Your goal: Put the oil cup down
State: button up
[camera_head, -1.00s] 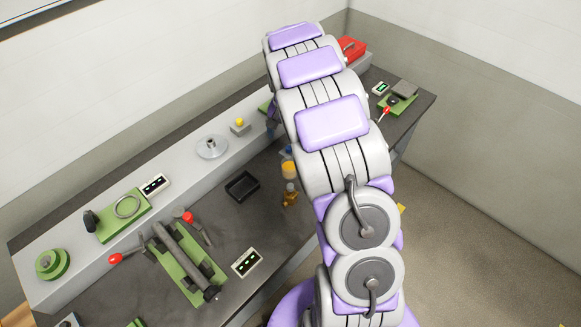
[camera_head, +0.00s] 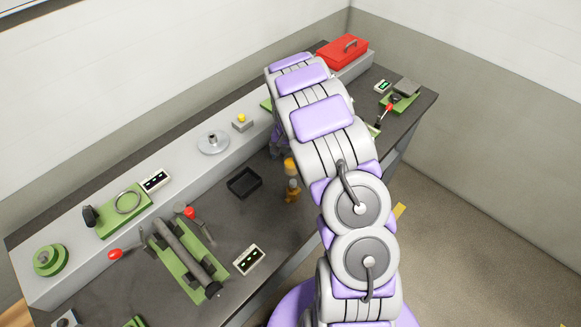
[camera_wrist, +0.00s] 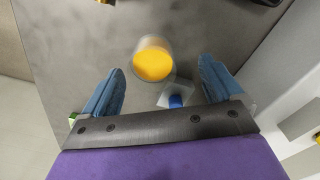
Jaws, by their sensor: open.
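The oil cup, a clear round cup with orange-yellow oil (camera_wrist: 152,64), stands on the dark bench top in the wrist view. In the head view its orange oil (camera_head: 290,164) shows just left of my arm. My gripper (camera_wrist: 161,68) is open, with one blue finger on each side of the cup and a visible gap to both. A clear square piece with a blue knob (camera_wrist: 176,101) lies close beside the cup, between the fingers. In the head view my arm hides most of my gripper.
An amber bottle (camera_head: 292,190) stands near the cup. A black tray (camera_head: 244,183) lies to its left. A grey raised ledge (camera_head: 185,165) runs along the back. A red toolbox (camera_head: 342,52) sits at the far end. Bare bench lies around the tray.

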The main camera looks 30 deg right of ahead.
aim_at(292, 162)
jog(key=f, duration=0.1)
jog(key=d+f, duration=0.1)
jog(key=f, duration=0.1)
jog(key=f+b, duration=0.1)
jog(key=f, duration=0.1)
jog(key=shift+s+d+f, duration=0.1)
jog(key=shift+s+d, duration=0.05)
jog(key=shift+d, duration=0.1)
jog(key=shift+a, duration=0.2)
jog(key=shift+c, duration=0.2)
jog(key=shift+a, duration=0.15)
jog(key=c, duration=0.3)
jog(key=shift+d, duration=0.25)
jog(key=c, duration=0.9)
jog(key=shift+a, duration=0.1)
jog(key=shift+r, duration=0.3)
